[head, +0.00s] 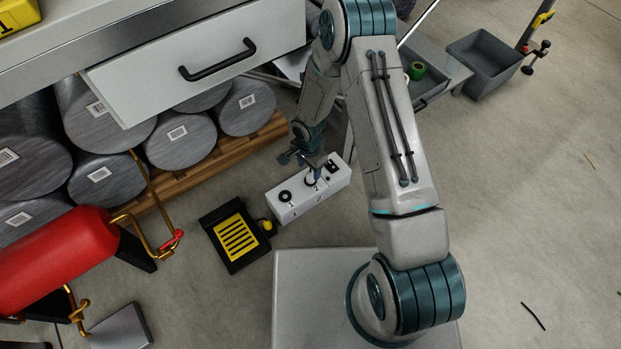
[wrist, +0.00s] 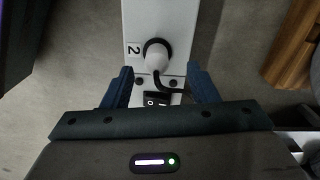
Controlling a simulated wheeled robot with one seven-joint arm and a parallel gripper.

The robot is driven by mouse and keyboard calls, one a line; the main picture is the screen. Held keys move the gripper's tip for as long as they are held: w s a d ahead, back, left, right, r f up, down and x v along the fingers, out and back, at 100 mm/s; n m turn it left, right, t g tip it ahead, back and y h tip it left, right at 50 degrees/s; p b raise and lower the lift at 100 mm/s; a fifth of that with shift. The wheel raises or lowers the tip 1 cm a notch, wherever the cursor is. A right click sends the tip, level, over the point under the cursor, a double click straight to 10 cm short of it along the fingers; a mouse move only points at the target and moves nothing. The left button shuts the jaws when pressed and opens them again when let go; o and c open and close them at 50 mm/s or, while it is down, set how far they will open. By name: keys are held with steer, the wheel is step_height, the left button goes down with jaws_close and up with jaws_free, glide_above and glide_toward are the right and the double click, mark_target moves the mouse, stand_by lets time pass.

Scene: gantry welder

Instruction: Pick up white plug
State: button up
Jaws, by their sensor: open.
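The white plug (wrist: 155,54) sits in a round black socket marked 2 on a white socket box (wrist: 133,18). A black cord comes out of the plug. In the head view the plug (head: 313,177) shows small below my gripper (head: 309,166), and the socket box (head: 310,205) lies on the floor. In the wrist view my gripper (wrist: 160,78) has its two dark blue fingers apart, one on each side of the box. The plug is in line with the gap between them, just beyond the fingertips. Nothing is held.
A black and yellow pedal (head: 237,235) lies left of the box. Grey cylinders (head: 178,141) are stacked on a wooden pallet (head: 270,131) behind, below an open drawer (head: 196,62). A red cylinder (head: 55,258) is at left. The floor at right is mostly clear.

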mark_target(311, 175)
steer(key=f, duration=0.1)
steer(key=f+b, duration=0.1)
steer(key=f, duration=0.1)
steer(key=f+b, duration=0.1)
steer(key=f, duration=0.1)
steer(key=shift+d, duration=0.25)
steer(key=c, duration=1)
steer(key=shift+c, duration=0.2)
